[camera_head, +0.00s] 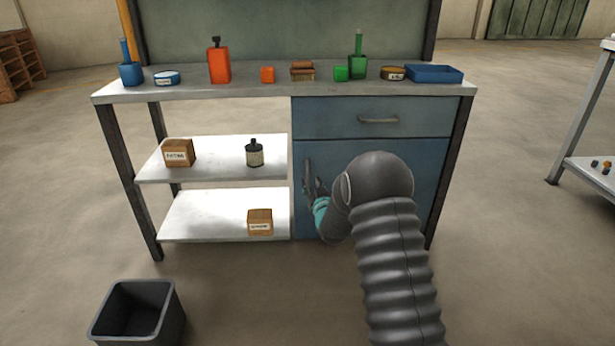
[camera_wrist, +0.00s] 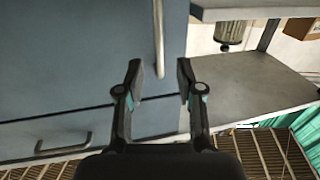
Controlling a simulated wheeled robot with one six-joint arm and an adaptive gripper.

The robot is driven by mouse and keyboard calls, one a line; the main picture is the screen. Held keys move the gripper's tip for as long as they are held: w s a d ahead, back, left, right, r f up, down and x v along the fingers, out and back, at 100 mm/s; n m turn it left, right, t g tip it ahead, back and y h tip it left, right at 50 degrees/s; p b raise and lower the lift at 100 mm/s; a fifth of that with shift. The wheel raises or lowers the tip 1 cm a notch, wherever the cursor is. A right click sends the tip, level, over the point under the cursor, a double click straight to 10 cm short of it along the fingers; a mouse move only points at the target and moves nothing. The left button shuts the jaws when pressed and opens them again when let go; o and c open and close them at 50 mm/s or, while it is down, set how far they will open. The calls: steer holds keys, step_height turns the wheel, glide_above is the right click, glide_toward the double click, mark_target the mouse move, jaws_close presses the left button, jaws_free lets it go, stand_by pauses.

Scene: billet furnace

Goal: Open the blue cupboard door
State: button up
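The blue cupboard door (camera_head: 338,158) is below a drawer on the right side of the workbench and looks closed. It also fills the upper left of the wrist view (camera_wrist: 75,60). Its vertical bar handle (camera_head: 307,173) is near the door's left edge; in the wrist view the handle (camera_wrist: 158,38) comes down from the top edge. My gripper (camera_head: 316,190) is at the handle in the head view. In the wrist view my gripper (camera_wrist: 159,78) is open, with the handle's end lined up between the fingertips. No contact is visible. My arm hides part of the door.
The drawer (camera_head: 340,118) has a horizontal handle (camera_head: 378,120). Open shelves (camera_head: 205,170) with boxes and a bottle are left of the door. Bottles, cups and a blue tray (camera_head: 434,74) stand on the bench top (camera_head: 200,90). A dark bin (camera_head: 138,312) stands front left on open floor.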

mark_target(308, 176)
steer(key=shift+w+a, duration=0.2)
steer(key=shift+w, duration=0.75)
steer(key=shift+w+a, duration=0.15)
steer(key=shift+w, duration=0.85)
steer(key=shift+w+a, duration=0.2)
steer(key=shift+w, duration=0.75)
steer(key=shift+c, duration=0.3)
jaws_close()
